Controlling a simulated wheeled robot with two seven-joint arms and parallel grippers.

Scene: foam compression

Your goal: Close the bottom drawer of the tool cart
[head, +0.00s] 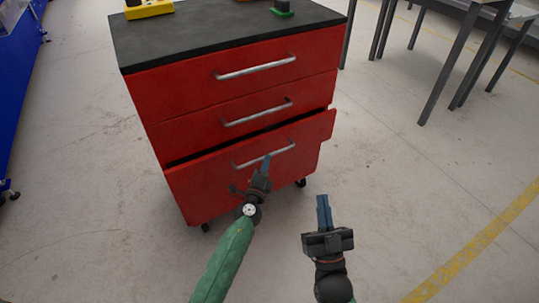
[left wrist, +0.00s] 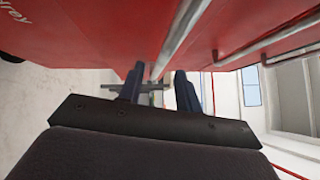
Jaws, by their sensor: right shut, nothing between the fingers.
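The red tool cart (head: 225,85) has three drawers with silver bar handles. Its bottom drawer (head: 200,180) stands partly out, with a dark gap along its top edge; the upper two look flush. My left gripper (head: 267,160) is in front of the bottom drawer, close to its handle (head: 285,149). In the left wrist view its two fingers (left wrist: 158,88) are apart, with a silver handle (left wrist: 182,32) running down toward the space between them. I cannot tell whether they touch the handle. My right gripper (head: 323,208) is shut and empty, over the floor right of the cart.
A yellow object (head: 148,8) and a green-based object (head: 283,9) sit on the cart's black top (head: 210,32). The cart stands on casters (head: 301,183). Grey-legged tables (head: 450,65) stand at the upper right. The concrete floor (head: 420,180) around the cart is clear.

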